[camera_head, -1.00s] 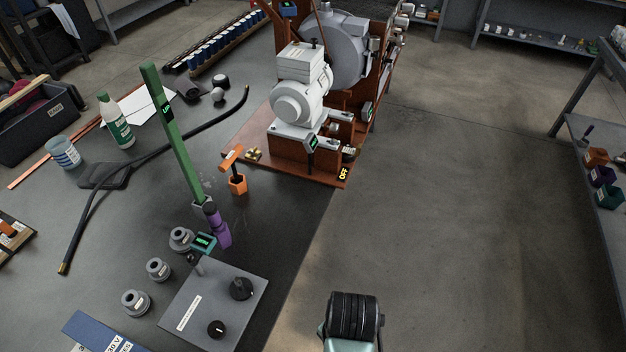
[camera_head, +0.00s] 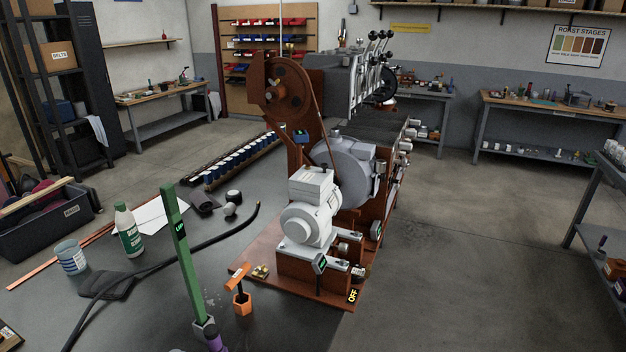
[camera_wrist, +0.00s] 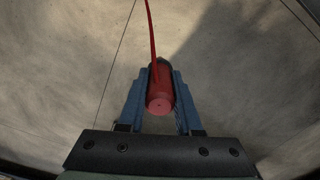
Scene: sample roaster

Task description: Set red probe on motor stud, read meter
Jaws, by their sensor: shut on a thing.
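In the wrist view my gripper (camera_wrist: 160,82) is shut on the red probe (camera_wrist: 160,102), a red cylinder with its round end towards the camera. A red lead (camera_wrist: 151,30) runs up from it out of the picture. Only bare floor shows behind the probe. In the head view the white motor (camera_head: 311,213) stands on the red-brown base of the roaster, right of the bench's middle. I cannot make out its stud at this size. My gripper and the probe are not in the head view. I cannot identify the meter for certain.
A green post (camera_head: 180,255) stands upright on the dark bench left of the motor, with an orange holder (camera_head: 242,303) between them. A black hose (camera_head: 150,270), a bottle (camera_head: 129,231) and a cup (camera_head: 71,257) are further left. The floor (camera_head: 450,270) to the right is open.

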